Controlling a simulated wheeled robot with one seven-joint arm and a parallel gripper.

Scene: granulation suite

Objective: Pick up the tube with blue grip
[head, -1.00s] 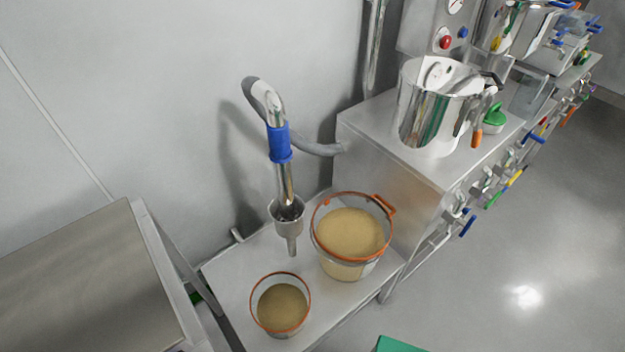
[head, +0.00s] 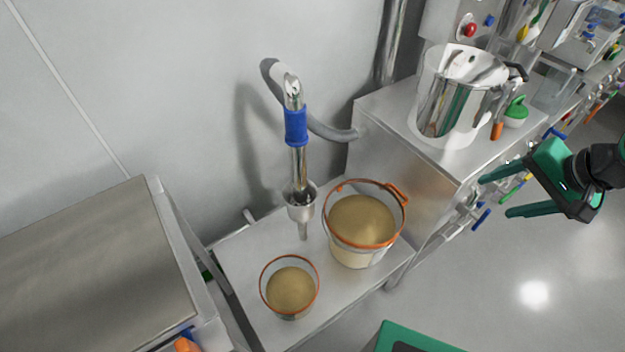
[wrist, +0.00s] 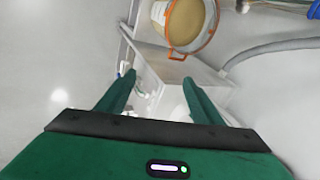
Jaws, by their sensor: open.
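The metal tube (head: 299,163) with a blue grip (head: 296,126) stands upright near the wall in the head view. Its curved top joins a grey hose (head: 332,132), and a metal cup with a narrow nozzle (head: 302,203) forms its lower end. My green gripper (head: 493,196) is at the right of the head view, open and empty, well apart from the tube. In the wrist view my gripper (wrist: 163,88) has its two fingers spread with nothing held between them.
A larger orange-rimmed bucket (head: 364,222) and a smaller one (head: 290,288), both with tan contents, stand on a low metal shelf (head: 240,262). A metal table (head: 90,270) is at left.

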